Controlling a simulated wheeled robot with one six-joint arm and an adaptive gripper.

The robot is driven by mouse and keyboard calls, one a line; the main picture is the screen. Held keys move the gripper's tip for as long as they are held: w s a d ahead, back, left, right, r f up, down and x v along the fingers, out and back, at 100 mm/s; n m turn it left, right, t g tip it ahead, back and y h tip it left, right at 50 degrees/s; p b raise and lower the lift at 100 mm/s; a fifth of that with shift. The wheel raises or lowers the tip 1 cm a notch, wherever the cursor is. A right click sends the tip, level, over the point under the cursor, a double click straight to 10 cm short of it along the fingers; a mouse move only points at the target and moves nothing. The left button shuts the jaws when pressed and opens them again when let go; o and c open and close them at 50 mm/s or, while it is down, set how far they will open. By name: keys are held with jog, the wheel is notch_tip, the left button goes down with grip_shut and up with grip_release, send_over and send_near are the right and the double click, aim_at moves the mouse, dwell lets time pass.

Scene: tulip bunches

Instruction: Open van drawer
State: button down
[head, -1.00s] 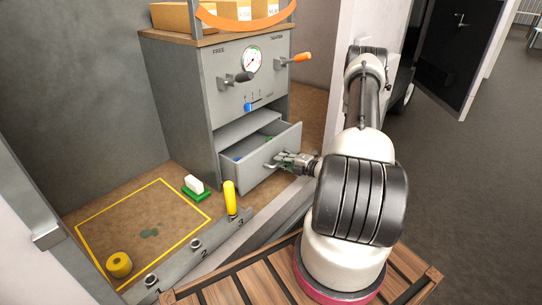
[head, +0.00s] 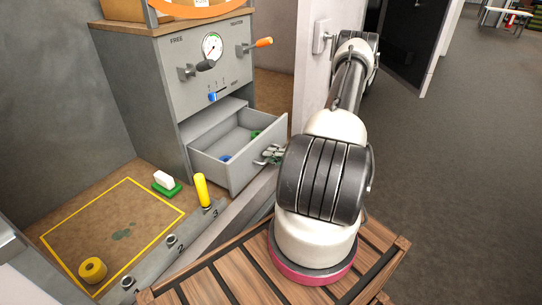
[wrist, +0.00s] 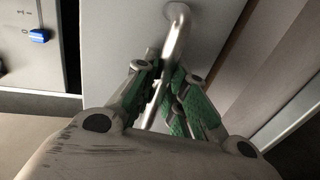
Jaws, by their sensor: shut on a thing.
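The grey van drawer (head: 236,166) stands pulled out of the lower part of the grey cabinet (head: 181,95). Its inside shows, with a blue item (head: 225,158) and a green item (head: 255,134) in it. My gripper (head: 269,155) is at the drawer's front. In the wrist view my gripper (wrist: 168,95) has its green-padded fingers closed around the metal drawer handle (wrist: 176,38). The flat drawer front (wrist: 112,45) fills the area behind the handle. My arm hides part of the drawer's right side.
A yellow post (head: 202,190) and a white-and-green block (head: 165,183) stand in front of the cabinet. A yellow roll (head: 93,270) lies inside a yellow floor outline. A numbered metal sill (head: 190,240) and a slatted wooden deck (head: 215,278) lie nearer me. A white wall (head: 311,62) stands right of the cabinet.

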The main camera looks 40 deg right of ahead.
jog(key=c, duration=1.5)
grip_release()
jog(key=shift+o, duration=0.2)
jog(key=v, duration=1.2)
